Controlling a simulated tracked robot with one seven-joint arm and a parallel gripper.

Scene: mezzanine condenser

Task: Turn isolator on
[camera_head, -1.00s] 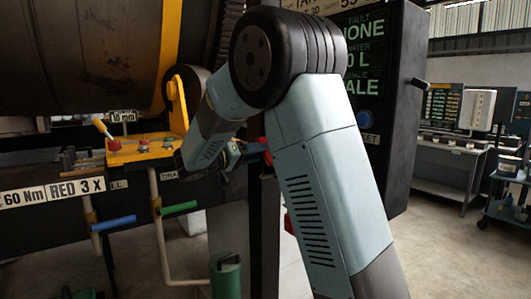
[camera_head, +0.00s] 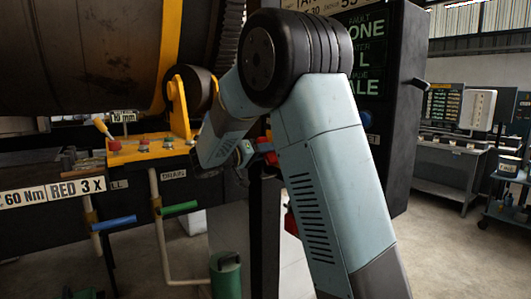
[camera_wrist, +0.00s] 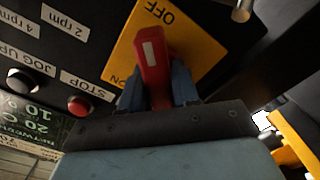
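The isolator has a yellow plate (camera_wrist: 195,35) with OFF at its top and ON at its lower left in the wrist view. Its red handle (camera_wrist: 152,58) lies across the plate, the end with a white stripe toward the OFF side. My gripper (camera_wrist: 158,90) has a blue finger on each side of the handle's near part, close against it. The fingertips and the contact are partly hidden. In the head view my gripper (camera_head: 248,153) is beside a small red part (camera_head: 265,146), mostly hidden by my arm.
Beside the isolator are a red STOP button (camera_wrist: 79,105) and a dark JOG button (camera_wrist: 20,80). A dark display cabinet (camera_head: 395,110) stands right of my arm. A yellow bracket (camera_head: 150,150) and green DRAIN lever (camera_head: 180,207) are at left.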

